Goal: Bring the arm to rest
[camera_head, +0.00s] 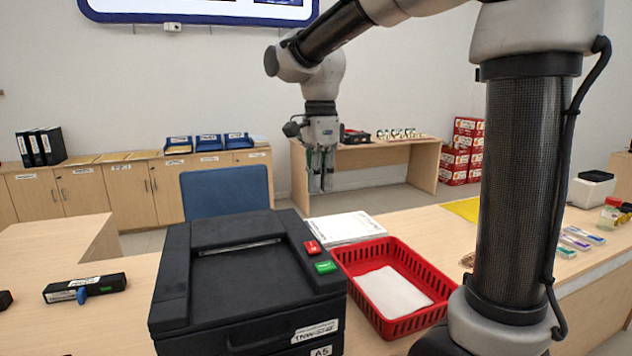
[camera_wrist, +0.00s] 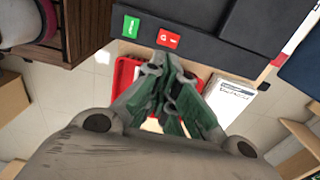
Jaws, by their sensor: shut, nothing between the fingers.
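My gripper (camera_head: 320,186) hangs pointing down from my raised arm in the head view, above and behind the black machine on the counter. Its fingers are closed together with nothing between them. The black machine (camera_head: 235,262) carries a red button (camera_head: 313,247) and a green button (camera_head: 326,267). In the wrist view the green button (camera_wrist: 131,27) and the red button (camera_wrist: 168,40) show just beyond the fingertips.
A red basket (camera_head: 437,270) with white paper (camera_head: 392,292) stands right of the machine, by a paper stack (camera_head: 345,228). A black stamp-like device (camera_head: 84,288) lies at left. A blue chair (camera_head: 226,192) stands behind. Small coloured items (camera_head: 575,242) lie at right.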

